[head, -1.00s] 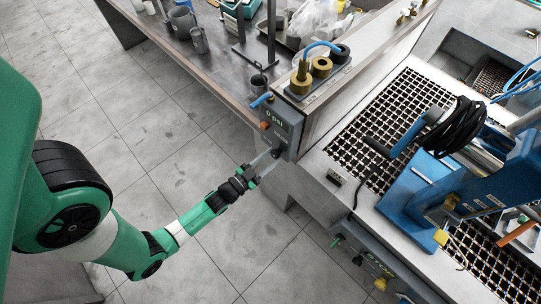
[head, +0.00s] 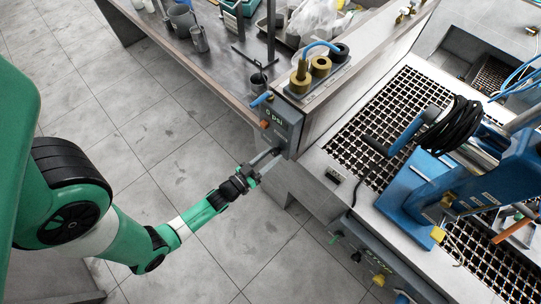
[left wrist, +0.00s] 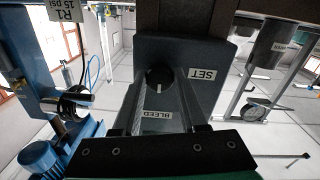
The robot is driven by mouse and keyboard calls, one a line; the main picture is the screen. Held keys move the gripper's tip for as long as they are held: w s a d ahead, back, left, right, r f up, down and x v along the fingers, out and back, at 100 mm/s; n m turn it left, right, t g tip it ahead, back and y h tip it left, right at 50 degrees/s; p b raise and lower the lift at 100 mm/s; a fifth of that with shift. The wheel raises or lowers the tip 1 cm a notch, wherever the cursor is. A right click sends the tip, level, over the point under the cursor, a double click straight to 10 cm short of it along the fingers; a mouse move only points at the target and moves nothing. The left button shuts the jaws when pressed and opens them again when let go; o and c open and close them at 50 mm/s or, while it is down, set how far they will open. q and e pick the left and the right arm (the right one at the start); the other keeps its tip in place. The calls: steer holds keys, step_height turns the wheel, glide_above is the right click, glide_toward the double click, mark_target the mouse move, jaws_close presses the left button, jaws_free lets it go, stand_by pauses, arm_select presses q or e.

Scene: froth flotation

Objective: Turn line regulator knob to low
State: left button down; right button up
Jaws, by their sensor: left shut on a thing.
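The line regulator is a dark grey panel (head: 283,122) on the end of the bench wall, with a small display that seems to read "5 psi". Its round black knob (left wrist: 159,77) with a white pointer line shows in the left wrist view, between an upside-down "SET" label (left wrist: 202,74) and a "BLEED" label (left wrist: 157,115). My left gripper (head: 270,158) reaches the panel's lower part, and its two fingers are shut on the knob, one on each side. In the head view the fingers and panel mostly hide the knob.
The blue machine (head: 430,195) stands over the grating at right. Open floor lies around my left arm.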

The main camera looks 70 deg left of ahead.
arm_select(q)
steer(key=shift+c, duration=2.2)
jaws_free()
steer(key=shift+s, duration=0.1)
steer(key=p+v, duration=0.1)
steer(key=v, duration=1)
steer(key=shift+s+p, duration=0.15)
steer(key=shift+p, duration=0.2)
steer(key=shift+d, duration=0.15)
